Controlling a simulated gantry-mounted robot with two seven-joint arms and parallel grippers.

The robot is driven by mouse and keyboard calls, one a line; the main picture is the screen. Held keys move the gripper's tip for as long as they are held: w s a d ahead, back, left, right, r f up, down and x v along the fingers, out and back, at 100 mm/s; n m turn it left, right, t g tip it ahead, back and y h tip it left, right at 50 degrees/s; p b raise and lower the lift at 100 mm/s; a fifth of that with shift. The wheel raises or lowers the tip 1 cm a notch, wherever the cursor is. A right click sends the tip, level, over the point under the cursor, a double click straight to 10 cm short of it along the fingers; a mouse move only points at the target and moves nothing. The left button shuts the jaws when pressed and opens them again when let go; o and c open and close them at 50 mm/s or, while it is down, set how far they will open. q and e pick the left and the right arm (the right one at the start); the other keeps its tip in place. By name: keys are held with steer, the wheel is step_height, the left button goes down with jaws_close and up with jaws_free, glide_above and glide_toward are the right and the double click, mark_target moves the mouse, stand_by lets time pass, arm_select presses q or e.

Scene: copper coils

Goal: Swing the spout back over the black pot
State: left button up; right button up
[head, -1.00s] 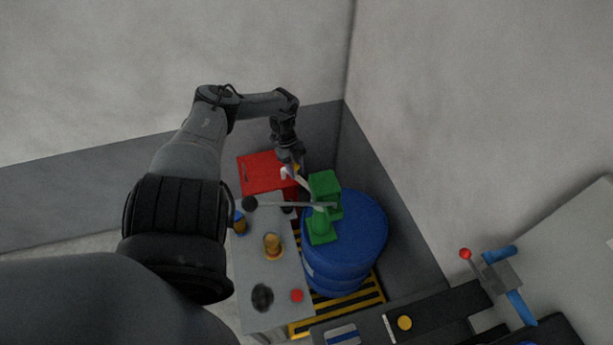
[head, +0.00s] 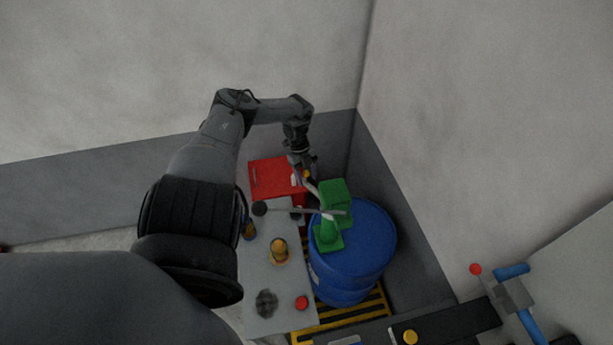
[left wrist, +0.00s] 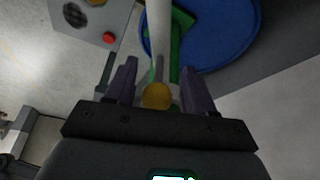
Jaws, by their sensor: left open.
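A pale grey spout pipe (head: 312,190) slants from the green pump (head: 328,236) toward my left gripper (head: 303,173). In the left wrist view the pale pipe (left wrist: 159,40) runs down to a yellow knob (left wrist: 157,96). The knob sits between the two fingers of my left gripper (left wrist: 150,85), which are open on either side of it. A thin grey rod with a black round end (head: 260,208) reaches left from the pump over the grey cabinet. I cannot clearly make out the black pot; a small dark shape (head: 296,215) lies below the rod. My right gripper is out of view.
The green pump stands on a blue drum (head: 372,240) over a yellow-and-black striped base (head: 345,316). A red box (head: 268,177) is behind the grey cabinet (head: 262,270), which carries a red button (head: 301,302) and an amber-coloured part (head: 279,250). Walls close in behind and right.

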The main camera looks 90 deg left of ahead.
arm_select(q)
steer(key=p+v, duration=0.4)
steer(key=v, duration=0.6)
steer(key=shift+r, duration=0.35)
steer(key=shift+s+a, duration=0.1)
steer(key=shift+a, duration=0.05)
